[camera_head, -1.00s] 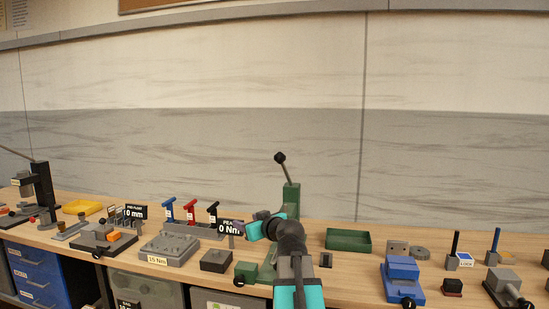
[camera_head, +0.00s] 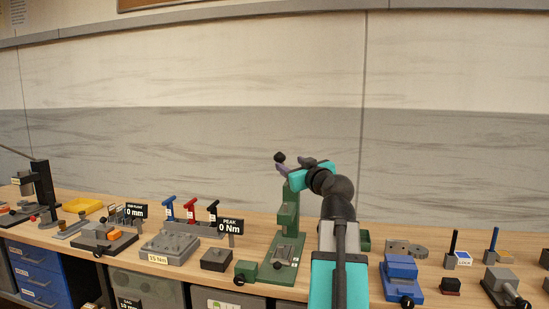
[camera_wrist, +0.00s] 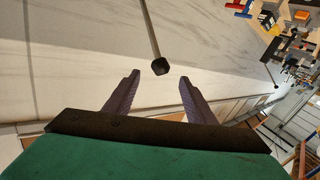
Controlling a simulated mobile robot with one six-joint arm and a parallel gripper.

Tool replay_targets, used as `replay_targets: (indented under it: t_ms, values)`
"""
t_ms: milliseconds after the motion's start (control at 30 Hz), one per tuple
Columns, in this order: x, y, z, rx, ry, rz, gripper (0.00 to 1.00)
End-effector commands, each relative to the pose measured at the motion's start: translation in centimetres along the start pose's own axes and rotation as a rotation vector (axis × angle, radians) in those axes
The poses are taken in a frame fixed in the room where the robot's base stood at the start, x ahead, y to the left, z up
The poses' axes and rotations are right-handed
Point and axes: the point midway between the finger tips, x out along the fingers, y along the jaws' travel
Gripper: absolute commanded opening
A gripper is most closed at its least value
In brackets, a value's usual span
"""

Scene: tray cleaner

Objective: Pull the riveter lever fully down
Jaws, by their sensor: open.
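The riveter (camera_head: 287,220) is a green press on the bench with a green column and base. Its lever ends in a black knob (camera_head: 279,157) and points up and to the left above the column. My gripper (camera_head: 281,168) is beside the lever near its top. In the wrist view my gripper (camera_wrist: 158,88) is open, with two purple fingers spread. The lever's black knob (camera_wrist: 160,67) shows just beyond the fingertips, between their lines, with its thin rod (camera_wrist: 150,30) running up. The knob appears apart from both fingers. My wrist partly hides the lever's shaft in the head view.
A green tray (camera_head: 364,240) stands behind my arm. A blue block fixture (camera_head: 401,275) is to the right. A PEAK 0 Nm sign (camera_head: 229,226), a grey fixture (camera_head: 169,247) and a dark box (camera_head: 216,259) are to the left. The space above the bench is clear.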

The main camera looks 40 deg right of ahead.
Motion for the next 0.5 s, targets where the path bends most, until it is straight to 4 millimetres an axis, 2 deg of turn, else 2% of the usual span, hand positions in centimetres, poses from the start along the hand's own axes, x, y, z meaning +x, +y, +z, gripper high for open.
replay_targets:
  t_ms: [267, 500]
  values:
    - [1.0, 0.0, -0.1, 0.001, -0.001, -0.001, 0.50]
    - [3.6, 0.1, -0.2, 0.001, -0.002, -0.002, 0.50]
